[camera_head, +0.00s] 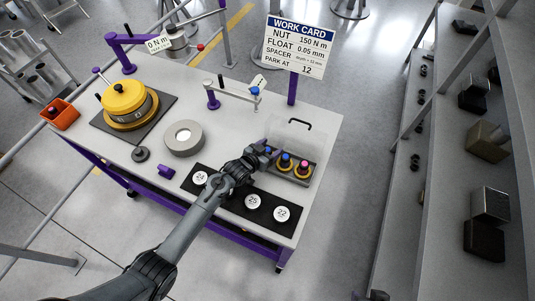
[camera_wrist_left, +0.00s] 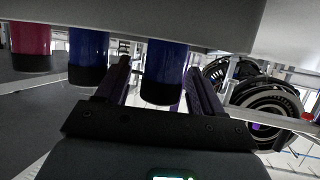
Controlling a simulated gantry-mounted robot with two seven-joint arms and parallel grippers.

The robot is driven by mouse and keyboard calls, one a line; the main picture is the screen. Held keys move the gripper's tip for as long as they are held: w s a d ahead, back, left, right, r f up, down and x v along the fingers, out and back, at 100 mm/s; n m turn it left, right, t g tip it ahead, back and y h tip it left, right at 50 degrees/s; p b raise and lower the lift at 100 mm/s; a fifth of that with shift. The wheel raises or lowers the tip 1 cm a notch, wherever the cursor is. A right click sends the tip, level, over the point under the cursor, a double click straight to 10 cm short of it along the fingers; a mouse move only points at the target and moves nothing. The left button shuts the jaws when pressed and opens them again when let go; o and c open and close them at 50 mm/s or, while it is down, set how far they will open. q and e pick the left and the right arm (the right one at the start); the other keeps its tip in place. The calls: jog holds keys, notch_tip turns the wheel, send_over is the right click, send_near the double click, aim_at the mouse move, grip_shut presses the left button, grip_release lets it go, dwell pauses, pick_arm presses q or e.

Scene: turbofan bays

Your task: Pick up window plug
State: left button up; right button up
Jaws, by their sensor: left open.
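Several plugs with coloured tops stand in a grey tray (camera_head: 291,178) at the right end of the table. In the head view I see a blue-topped plug (camera_head: 285,159) and a pink-topped plug (camera_head: 304,164). My left gripper (camera_head: 264,153) is at the tray's left end and hides part of it. In the left wrist view a blue plug (camera_wrist_left: 163,72) stands between my open fingers. Another blue plug (camera_wrist_left: 88,60) and a pink plug (camera_wrist_left: 31,48) are to its left. I cannot tell whether the fingers touch the plug. My right gripper is not in view.
A clear cover with a black handle (camera_head: 299,124) stands behind the tray. A black mat (camera_head: 235,205) with numbered white discs lies along the front edge. A grey ring (camera_head: 184,138), a yellow-topped unit (camera_head: 126,98) and an orange bin (camera_head: 61,115) are further left. A work card (camera_head: 299,45) stands behind.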

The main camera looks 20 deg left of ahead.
pick_arm(q)
jog(key=shift+w+d+f, duration=0.1)
jog(key=shift+w, duration=0.05)
jog(key=shift+c, duration=0.3)
jog(key=c, duration=1)
jog(key=shift+c, duration=0.2)
